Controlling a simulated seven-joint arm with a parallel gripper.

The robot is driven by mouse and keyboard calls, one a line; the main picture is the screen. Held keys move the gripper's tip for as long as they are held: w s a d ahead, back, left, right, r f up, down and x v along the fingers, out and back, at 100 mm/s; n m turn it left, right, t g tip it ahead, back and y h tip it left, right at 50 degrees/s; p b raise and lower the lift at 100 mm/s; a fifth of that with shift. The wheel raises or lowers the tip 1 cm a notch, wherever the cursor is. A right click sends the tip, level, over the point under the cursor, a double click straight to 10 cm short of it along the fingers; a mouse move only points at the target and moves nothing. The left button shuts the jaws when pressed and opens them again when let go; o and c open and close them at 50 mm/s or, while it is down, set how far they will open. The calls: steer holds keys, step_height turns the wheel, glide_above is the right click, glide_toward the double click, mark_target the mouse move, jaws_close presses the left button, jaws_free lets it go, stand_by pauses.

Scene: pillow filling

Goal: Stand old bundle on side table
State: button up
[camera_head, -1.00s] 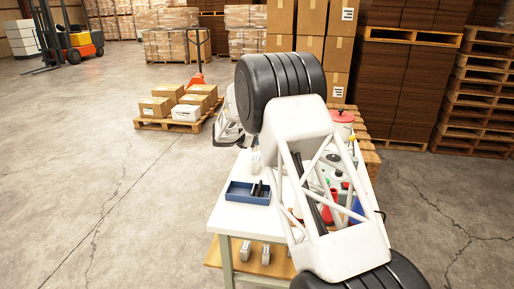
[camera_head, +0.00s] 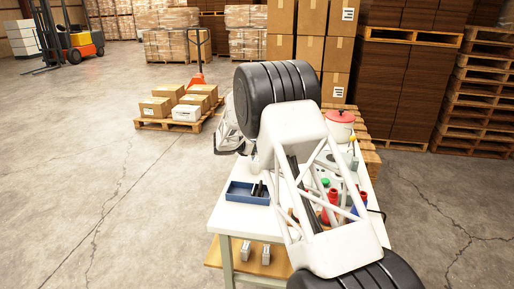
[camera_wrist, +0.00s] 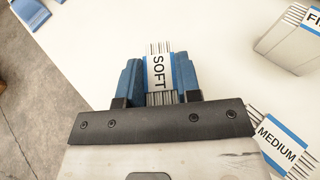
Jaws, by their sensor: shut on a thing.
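In the wrist view my gripper (camera_wrist: 158,80) is shut on a bundle labelled SOFT (camera_wrist: 159,72), a stack of thin grey strips with a white and blue band, between its two blue fingers. The bundle is over the white table top (camera_wrist: 215,60); whether its lower end touches it, I cannot tell. In the head view my own arm covers much of the white-topped table (camera_head: 233,217), and I cannot make out the bundle there.
A bundle labelled MEDIUM (camera_wrist: 280,145) and another with a partly cut-off label (camera_wrist: 290,45) are to the right of my gripper. A blue tray (camera_head: 240,197), red bottle (camera_head: 331,208) and red-lidded pot (camera_head: 341,126) are on the table. Grey bundles (camera_head: 246,251) lie on its lower shelf.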

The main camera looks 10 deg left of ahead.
steer(key=shift+f, duration=0.15)
steer(key=o, duration=0.9)
steer(key=shift+r, duration=0.2)
steer(key=v, duration=1.2)
steer(key=shift+d+r, duration=0.1)
